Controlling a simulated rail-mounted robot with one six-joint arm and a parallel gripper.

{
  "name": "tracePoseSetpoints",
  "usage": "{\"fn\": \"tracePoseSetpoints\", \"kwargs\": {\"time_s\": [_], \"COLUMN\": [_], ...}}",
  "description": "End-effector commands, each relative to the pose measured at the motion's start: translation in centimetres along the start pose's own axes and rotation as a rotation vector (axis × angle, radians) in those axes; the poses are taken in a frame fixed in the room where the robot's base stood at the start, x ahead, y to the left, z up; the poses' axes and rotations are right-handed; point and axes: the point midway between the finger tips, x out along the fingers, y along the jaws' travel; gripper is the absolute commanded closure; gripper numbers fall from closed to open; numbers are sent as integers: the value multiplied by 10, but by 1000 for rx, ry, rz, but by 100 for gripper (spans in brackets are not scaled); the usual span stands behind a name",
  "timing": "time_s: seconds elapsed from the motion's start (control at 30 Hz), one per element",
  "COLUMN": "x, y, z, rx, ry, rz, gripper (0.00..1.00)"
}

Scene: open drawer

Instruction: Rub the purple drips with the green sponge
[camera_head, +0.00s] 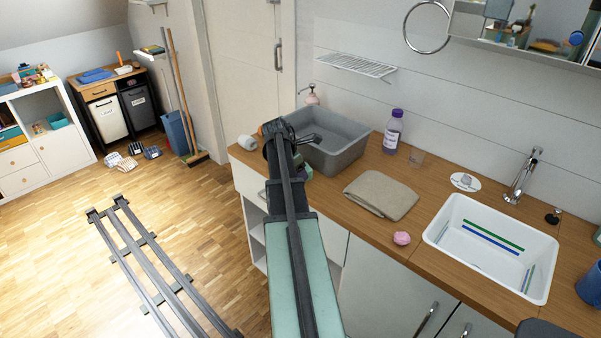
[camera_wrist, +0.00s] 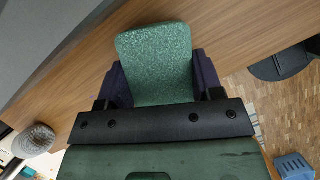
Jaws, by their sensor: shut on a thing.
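The green sponge (camera_wrist: 155,50) is a speckled block in the wrist view, held between the dark fingers of my gripper (camera_wrist: 162,82). The gripper is shut on its sides, and the sponge's free end points up in the picture. Wooden counter (camera_wrist: 245,40) shows behind it; I cannot tell whether they touch. In the head view, my arm hides most of the gripper near the counter's left end, beside a grey basin (camera_head: 365,133).
A white sink (camera_head: 440,237) is farther right. A pale roll (camera_head: 247,142) lies near the counter's left end.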

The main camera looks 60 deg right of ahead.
Motion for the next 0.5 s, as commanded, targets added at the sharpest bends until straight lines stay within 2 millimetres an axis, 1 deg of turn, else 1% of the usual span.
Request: {"fn": "tracePoseSetpoints", "kwargs": {"time_s": [0.03,0.13,0.2,0.37,0.5], "x": [-1,-3,-4,-4,-5], "y": [9,19,23,24,33], "z": [-2,-6,-8,-9,-12], "rx": [-2,-2,-1,0,-1], "ry": [2,2,2,1,1], "rz": [3,3,3,2,2], "gripper": [59,59,59,59,59]}}
